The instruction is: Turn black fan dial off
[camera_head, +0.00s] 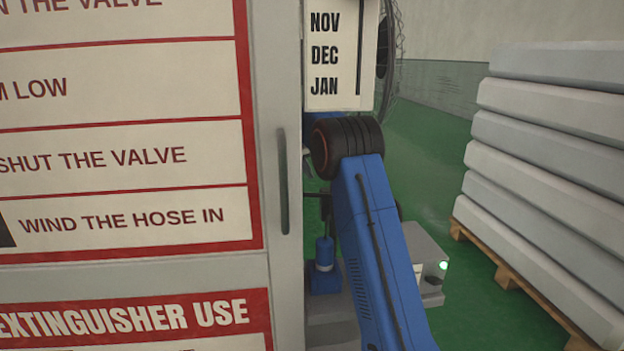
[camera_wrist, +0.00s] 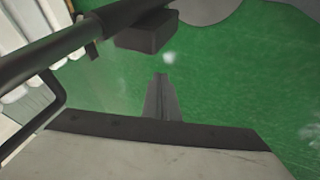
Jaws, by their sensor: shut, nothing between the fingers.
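Part of a dark fan with a wire guard (camera_head: 394,45) shows in the head view behind a hanging month board. I cannot make out its dial there. In the wrist view a black pole (camera_wrist: 75,42) crosses the upper left, with a black box-like part (camera_wrist: 148,32) at the top middle. I cannot tell whether this part carries the dial. My gripper (camera_wrist: 160,80) is shut and empty, below that black part in the picture and apart from it in view, over green floor. In the head view my gripper is hidden behind my blue arm and the cabinet.
A tall grey cabinet (camera_head: 280,80) with red-and-white signs fills the left of the head view, close to my arm. The month board (camera_head: 336,55) hangs beside it. Grey mattresses (camera_head: 545,135) are stacked on a wooden pallet (camera_head: 510,275) at right. Green floor lies between.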

